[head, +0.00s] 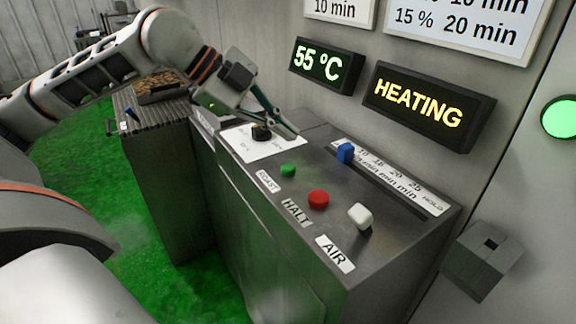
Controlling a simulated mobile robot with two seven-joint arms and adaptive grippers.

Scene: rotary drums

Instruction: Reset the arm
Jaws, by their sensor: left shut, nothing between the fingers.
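My left arm comes in from the left, and my left gripper (284,128) is above the back left part of the control console (330,160). The gripper is shut with nothing between its fingers. Its fingers point right and down, close to a black knob (261,133) on a white dial plate (262,149). I cannot tell whether the gripper touches the knob or the panel. My right gripper is not in view.
The console carries a green button (288,170), a red button (318,198), a white knob (360,215) and a blue slider (345,152). Displays read 55 ºC (326,66) and HEATING (428,106). A grey box (483,258) juts from the wall at right. A green light (561,118) glows.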

